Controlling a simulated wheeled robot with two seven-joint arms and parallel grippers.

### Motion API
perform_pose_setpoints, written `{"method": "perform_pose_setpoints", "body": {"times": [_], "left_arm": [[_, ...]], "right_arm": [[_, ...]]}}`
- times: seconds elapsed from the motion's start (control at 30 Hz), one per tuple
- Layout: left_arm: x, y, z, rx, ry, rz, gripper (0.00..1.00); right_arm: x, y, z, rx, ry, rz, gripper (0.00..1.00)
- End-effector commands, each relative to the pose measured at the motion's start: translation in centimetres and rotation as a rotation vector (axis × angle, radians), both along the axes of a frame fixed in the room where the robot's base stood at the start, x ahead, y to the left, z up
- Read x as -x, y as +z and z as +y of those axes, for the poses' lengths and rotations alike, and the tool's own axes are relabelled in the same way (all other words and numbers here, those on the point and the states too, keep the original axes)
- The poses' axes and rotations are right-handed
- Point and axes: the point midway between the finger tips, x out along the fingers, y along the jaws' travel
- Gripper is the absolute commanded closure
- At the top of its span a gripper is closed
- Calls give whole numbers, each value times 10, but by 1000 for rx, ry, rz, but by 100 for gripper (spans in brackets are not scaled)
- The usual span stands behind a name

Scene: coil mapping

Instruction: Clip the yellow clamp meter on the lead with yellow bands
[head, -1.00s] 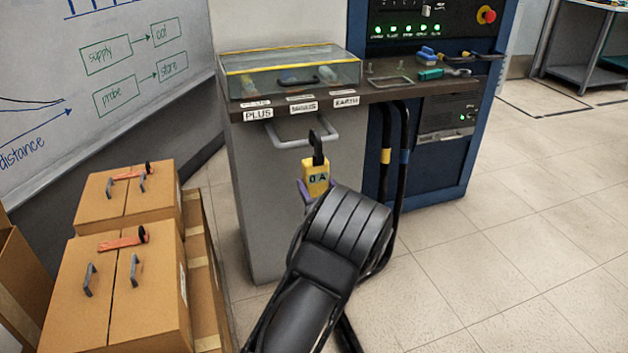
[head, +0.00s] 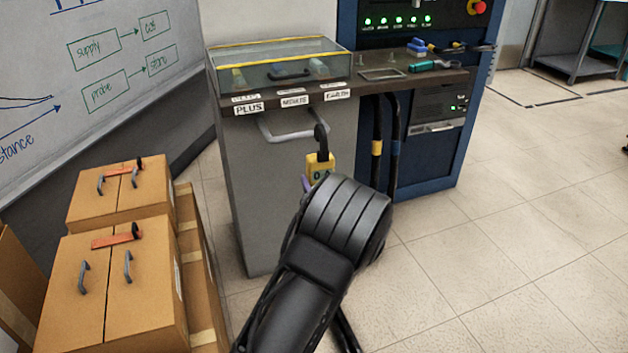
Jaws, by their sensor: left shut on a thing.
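The yellow clamp meter (head: 319,162) is in my left gripper (head: 311,184), which is shut on it; my arm hides most of the gripper and the meter's lower part. The meter's dark jaw (head: 321,135) points up, in front of the grey cabinet. The black lead with a yellow band (head: 377,147) hangs below the bench top, to the right of the meter, with a gap between them in the picture. A second black lead with a blue band (head: 396,147) hangs just right of it. My right gripper is not in view.
The bench (head: 345,90) carries a glass case (head: 280,62) and tools. A grey handle (head: 275,127) juts from the cabinet near the meter. A blue rack (head: 430,160) stands behind the leads. Cardboard boxes (head: 120,275) stand at left; floor at right is clear.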

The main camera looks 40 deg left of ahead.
Motion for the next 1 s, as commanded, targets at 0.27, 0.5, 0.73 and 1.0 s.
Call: {"method": "perform_pose_setpoints", "body": {"times": [0.27,0.5,0.73,1.0], "left_arm": [[7,49,-121,0,-275,-5,95],[37,73,-218,3,-524,-5,95],[50,78,-246,3,-603,-4,95],[49,78,-245,2,-601,-3,95]], "right_arm": [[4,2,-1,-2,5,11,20],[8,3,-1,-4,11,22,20],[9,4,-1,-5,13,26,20],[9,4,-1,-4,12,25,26]]}}
